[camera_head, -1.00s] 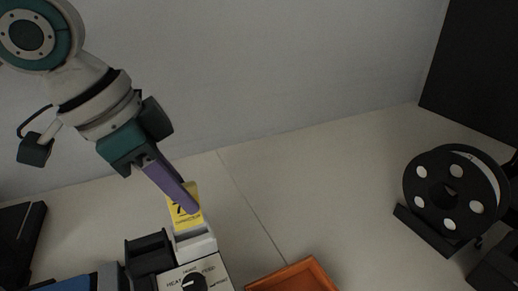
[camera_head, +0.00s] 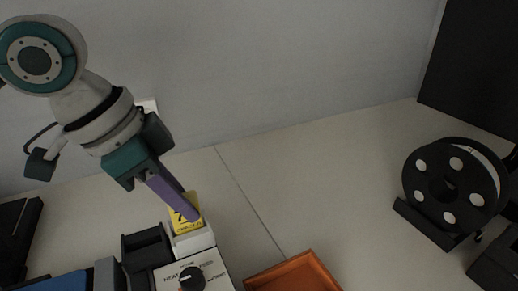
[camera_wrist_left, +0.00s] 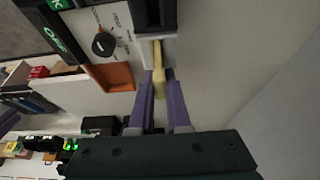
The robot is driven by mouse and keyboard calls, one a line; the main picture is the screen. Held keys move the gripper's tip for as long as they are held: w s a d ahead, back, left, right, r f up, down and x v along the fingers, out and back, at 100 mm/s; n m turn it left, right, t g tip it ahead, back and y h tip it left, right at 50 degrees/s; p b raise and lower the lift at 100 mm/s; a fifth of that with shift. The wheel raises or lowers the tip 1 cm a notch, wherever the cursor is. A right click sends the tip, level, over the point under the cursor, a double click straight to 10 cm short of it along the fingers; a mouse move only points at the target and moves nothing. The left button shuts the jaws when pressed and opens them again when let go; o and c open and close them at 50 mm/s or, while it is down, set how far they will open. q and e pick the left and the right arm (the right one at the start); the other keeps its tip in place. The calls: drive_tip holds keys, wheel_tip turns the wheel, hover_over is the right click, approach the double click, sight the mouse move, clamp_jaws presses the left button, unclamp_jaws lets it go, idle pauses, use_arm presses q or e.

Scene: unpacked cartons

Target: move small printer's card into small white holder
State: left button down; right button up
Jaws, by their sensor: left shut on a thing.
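The small printer's card (camera_head: 184,222) is yellow with a black symbol. It stands roughly upright with its lower edge at or inside the top of the small white holder (camera_head: 196,244), on the light control panel. My left gripper (camera_head: 190,213) is shut on the card from above, with purple fingers. In the left wrist view the card (camera_wrist_left: 158,56) sits between the two fingers (camera_wrist_left: 159,84) and meets the white holder (camera_wrist_left: 146,52). How deep it sits is hidden. My right gripper is not in view.
The panel with a black knob (camera_head: 191,279) lies just below the holder. A black bracket (camera_head: 146,253) stands close to its left. An orange tray (camera_head: 296,277) is at the lower right of it. A black spool (camera_head: 450,187) stands far right. The table between is clear.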

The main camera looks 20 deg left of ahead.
use_arm(q)
drive_tip(key=shift+f, duration=0.3)
drive_tip(key=c, duration=0.8)
unclamp_jaws()
drive_tip(key=v, duration=1)
drive_tip(key=shift+p, duration=0.35)
